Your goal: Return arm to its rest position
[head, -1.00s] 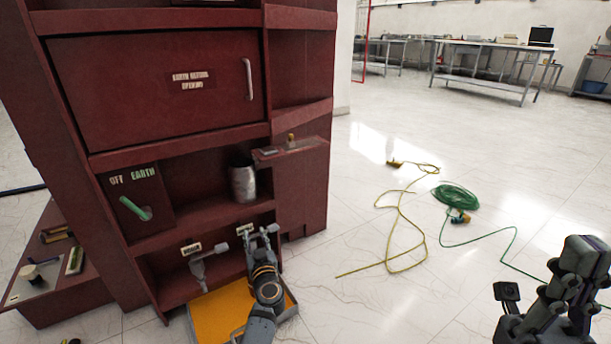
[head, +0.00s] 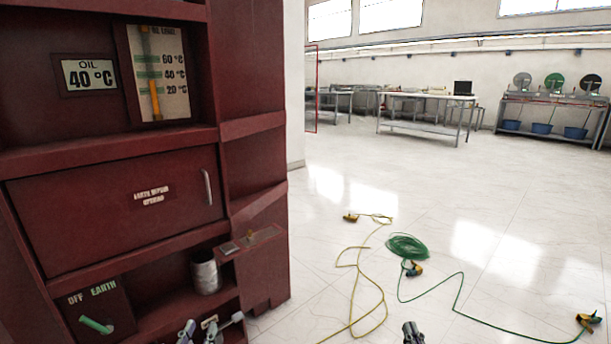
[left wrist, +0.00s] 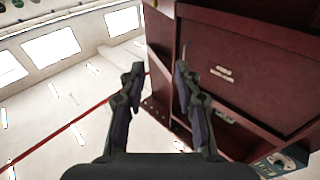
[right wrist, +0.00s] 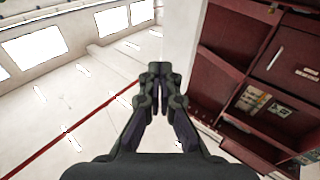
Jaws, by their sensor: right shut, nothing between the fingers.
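My left gripper (head: 199,331) shows at the bottom edge of the head view, in front of the red cabinet (head: 110,230). In the left wrist view its two fingers (left wrist: 158,80) stand apart with nothing between them, and the cabinet is behind them. My right gripper (head: 412,333) shows only its tip at the bottom edge of the head view, over the floor right of the cabinet. In the right wrist view its fingertips (right wrist: 160,72) meet and hold nothing. Most of both arms is out of the head view.
A metal cup (head: 205,275) stands on the cabinet's lower shelf, beside the green earth switch handle (head: 96,324). A yellow cable (head: 358,285) and a green cable coil (head: 408,247) lie on the floor. Workbenches (head: 425,98) stand far back. The floor between is open.

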